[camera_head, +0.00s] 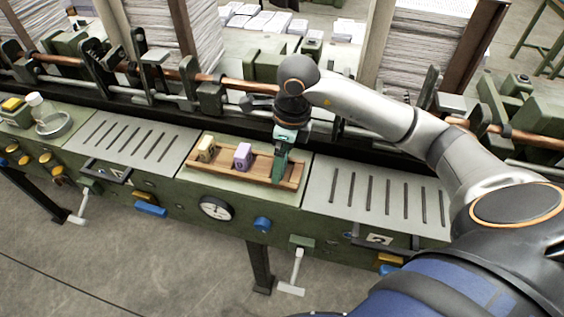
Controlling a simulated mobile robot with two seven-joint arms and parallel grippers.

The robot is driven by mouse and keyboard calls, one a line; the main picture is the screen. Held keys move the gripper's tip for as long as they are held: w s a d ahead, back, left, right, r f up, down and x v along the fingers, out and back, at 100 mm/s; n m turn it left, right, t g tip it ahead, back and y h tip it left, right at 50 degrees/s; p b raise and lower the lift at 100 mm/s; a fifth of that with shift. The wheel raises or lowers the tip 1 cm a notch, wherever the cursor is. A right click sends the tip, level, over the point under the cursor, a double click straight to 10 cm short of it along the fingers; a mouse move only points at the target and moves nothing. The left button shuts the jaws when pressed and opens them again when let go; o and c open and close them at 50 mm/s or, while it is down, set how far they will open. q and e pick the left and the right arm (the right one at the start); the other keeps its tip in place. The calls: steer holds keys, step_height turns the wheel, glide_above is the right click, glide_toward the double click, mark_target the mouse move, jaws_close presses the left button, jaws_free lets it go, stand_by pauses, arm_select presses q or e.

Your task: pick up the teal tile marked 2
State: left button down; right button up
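A wooden rack (224,170) lies on the green machine top in the middle of the camera_head view. A tan tile (206,148) stands at its left end and a purple tile (242,157) near its middle. My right gripper (279,172) points down at the right part of the rack. A dark teal-green shape shows at its fingers; I cannot separate the teal tile from the fingers, and no mark 2 is readable. I cannot tell whether the fingers are open or shut. My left gripper is not in view.
Slotted metal plates lie left (132,138) and right (375,198) of the rack. A copper-coloured bar (225,80) with clamps runs behind it. A dial (215,208) and knobs line the front.

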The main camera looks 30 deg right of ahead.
steer(key=shift+f, duration=0.25)
steer(key=c, duration=1.4)
steer(key=shift+r, duration=0.1)
steer(key=shift+c, duration=0.2)
